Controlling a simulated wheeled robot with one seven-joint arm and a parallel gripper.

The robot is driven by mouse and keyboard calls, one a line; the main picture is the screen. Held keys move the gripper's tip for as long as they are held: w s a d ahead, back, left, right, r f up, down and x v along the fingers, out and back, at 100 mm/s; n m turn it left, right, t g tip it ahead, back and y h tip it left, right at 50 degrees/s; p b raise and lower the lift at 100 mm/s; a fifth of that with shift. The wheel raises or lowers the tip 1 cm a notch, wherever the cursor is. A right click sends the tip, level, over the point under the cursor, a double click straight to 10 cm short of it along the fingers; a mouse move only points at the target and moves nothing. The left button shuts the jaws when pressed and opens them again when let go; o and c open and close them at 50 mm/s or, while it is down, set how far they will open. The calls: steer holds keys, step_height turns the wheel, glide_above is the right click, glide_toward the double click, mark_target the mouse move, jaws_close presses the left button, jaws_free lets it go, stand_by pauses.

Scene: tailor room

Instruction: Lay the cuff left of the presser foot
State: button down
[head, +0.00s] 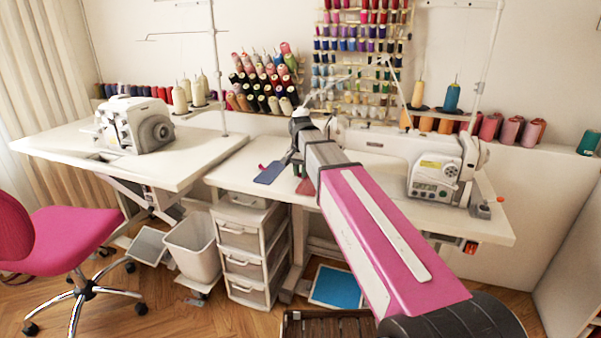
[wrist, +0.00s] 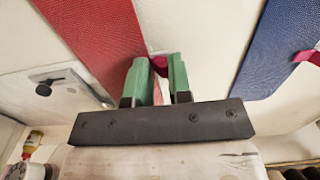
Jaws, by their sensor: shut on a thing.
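My gripper (wrist: 157,72) is shut, its green fingers closed on a small magenta tab (wrist: 158,63). The tab appears to belong to the red cuff (wrist: 95,40), which stretches away to the upper left of the fingers. In the head view the red cuff (head: 305,187) shows only in part beside my arm, near the table's front edge. A blue cuff (wrist: 285,45) with its own magenta tab lies apart to the right; it also shows in the head view (head: 270,173). The presser foot cannot be made out; my arm hides that part of the sewing machine (head: 436,165).
The white sewing table (head: 235,170) has bare room left of the blue cuff. A metal plate (wrist: 55,88) with a dark knob lies left of the fingers in the wrist view. Another machine (head: 135,125) stands on the left table. Thread cones (head: 452,97) line the back.

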steer(key=c, duration=1)
jaws_free()
steer(key=shift+f, duration=0.1)
steer(key=shift+c, duration=0.2)
step_height(320, 180, up, 12)
